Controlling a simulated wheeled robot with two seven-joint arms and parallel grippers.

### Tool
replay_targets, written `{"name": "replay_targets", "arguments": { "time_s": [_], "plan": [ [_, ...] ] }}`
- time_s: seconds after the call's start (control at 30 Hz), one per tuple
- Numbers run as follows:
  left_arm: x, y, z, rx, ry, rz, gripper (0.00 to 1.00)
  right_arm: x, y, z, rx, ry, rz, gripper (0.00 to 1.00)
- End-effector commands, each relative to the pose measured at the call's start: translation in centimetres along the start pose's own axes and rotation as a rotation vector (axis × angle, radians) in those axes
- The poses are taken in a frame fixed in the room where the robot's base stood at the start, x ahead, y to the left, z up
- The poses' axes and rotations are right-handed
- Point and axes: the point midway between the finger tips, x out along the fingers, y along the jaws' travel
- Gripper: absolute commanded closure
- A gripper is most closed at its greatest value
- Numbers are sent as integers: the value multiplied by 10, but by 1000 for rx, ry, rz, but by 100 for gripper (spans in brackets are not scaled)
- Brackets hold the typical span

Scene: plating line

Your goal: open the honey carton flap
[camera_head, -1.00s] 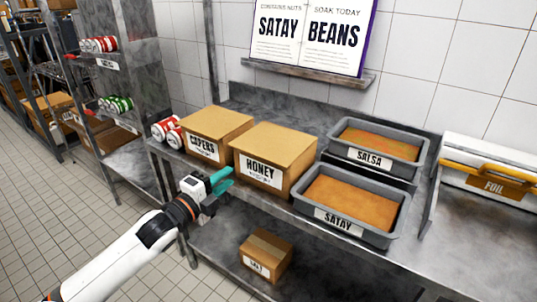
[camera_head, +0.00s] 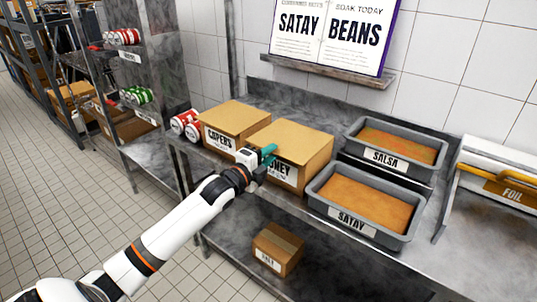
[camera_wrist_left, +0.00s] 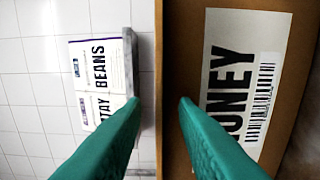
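The honey carton (camera_head: 300,143) is a brown cardboard box standing on the steel counter, its top looking closed. Its white HONEY label is partly hidden by my left gripper (camera_head: 268,156), which is at the upper left of the carton's front. In the left wrist view, the carton's labelled front (camera_wrist_left: 240,75) appears sideways behind one teal finger. My left gripper (camera_wrist_left: 160,104) has its two fingers apart with nothing held; the carton's top edge shows between them. I cannot tell whether a finger touches the carton. My right gripper is out of view.
The capers carton (camera_head: 234,120) stands close on the left, with red cans (camera_head: 186,124) beyond it. The satay tray (camera_head: 352,226) and salsa tray (camera_head: 386,161) are on the right. A salt carton (camera_head: 277,249) is on the lower shelf. A menu board (camera_head: 330,35) is above.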

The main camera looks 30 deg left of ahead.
Motion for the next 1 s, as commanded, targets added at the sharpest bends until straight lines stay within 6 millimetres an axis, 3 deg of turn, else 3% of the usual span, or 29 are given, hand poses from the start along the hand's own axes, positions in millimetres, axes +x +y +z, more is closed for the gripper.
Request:
{"name": "replay_targets", "arguments": {
  "time_s": [0.13,0.3,1.0],
  "plan": [
    [0,0,0,0,0,0,74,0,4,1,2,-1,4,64],
    [0,0,0,0,0,0,100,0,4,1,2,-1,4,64],
    [0,0,0,0,0,-1,100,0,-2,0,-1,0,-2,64]
  ]
}}
